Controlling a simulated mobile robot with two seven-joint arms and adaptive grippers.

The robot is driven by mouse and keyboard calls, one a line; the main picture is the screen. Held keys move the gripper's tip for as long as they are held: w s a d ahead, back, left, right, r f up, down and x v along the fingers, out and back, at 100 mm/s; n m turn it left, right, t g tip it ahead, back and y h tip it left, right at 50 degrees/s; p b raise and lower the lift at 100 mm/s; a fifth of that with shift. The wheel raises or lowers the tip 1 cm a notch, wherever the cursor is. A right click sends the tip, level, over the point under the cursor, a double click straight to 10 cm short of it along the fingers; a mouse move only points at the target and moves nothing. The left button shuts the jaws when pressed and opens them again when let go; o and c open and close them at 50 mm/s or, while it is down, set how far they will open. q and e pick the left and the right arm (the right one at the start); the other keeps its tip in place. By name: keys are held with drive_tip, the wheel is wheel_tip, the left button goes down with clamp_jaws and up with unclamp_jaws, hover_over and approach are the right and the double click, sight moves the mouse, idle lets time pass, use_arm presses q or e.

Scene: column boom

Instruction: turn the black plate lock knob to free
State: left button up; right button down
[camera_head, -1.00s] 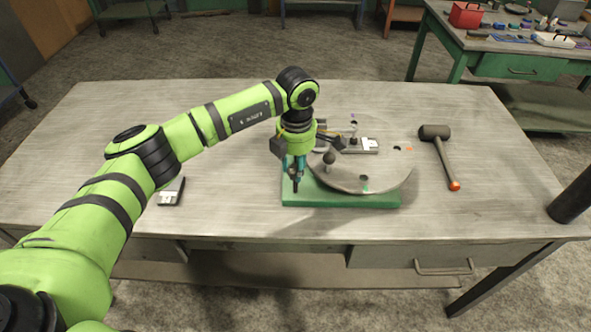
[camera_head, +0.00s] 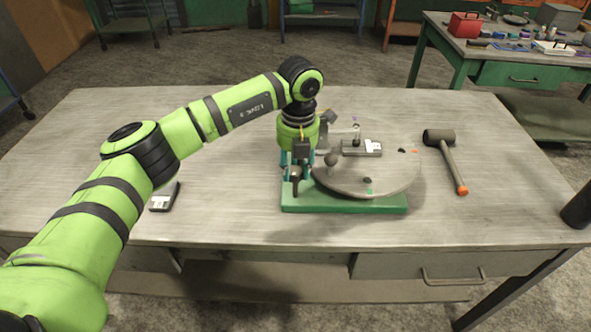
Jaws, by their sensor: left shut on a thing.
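A round grey plate (camera_head: 390,181) lies on a green base (camera_head: 345,206) at the middle of the table in the head view. My left gripper (camera_head: 295,182) points down over the base's left end, beside the plate's left edge. Its fingers are shut on the black plate lock knob (camera_head: 295,174), which they largely hide. I cannot read the knob's exact angle or any marks by it. A dark ball-ended handle (camera_head: 331,158) stands on the plate just right of the gripper. My right gripper is not in view.
A small block with a white label (camera_head: 362,147) sits on the plate. A mallet (camera_head: 445,155) lies to the right, and a small dark device (camera_head: 165,197) lies to the left. The table (camera_head: 100,130) is otherwise mostly clear. A green bench (camera_head: 520,67) with tools stands behind right.

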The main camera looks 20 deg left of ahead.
use_arm(q)
drive_tip(key=shift+n+b, duration=0.3)
drive_tip(key=shift+n, duration=0.8)
drive_tip(key=o, duration=1.2)
drive_tip(key=shift+c, duration=0.2)
wheel_tip(320, 180, up, 12)
drive_tip(key=shift+d, duration=0.25)
drive_tip(key=shift+f, duration=0.1)
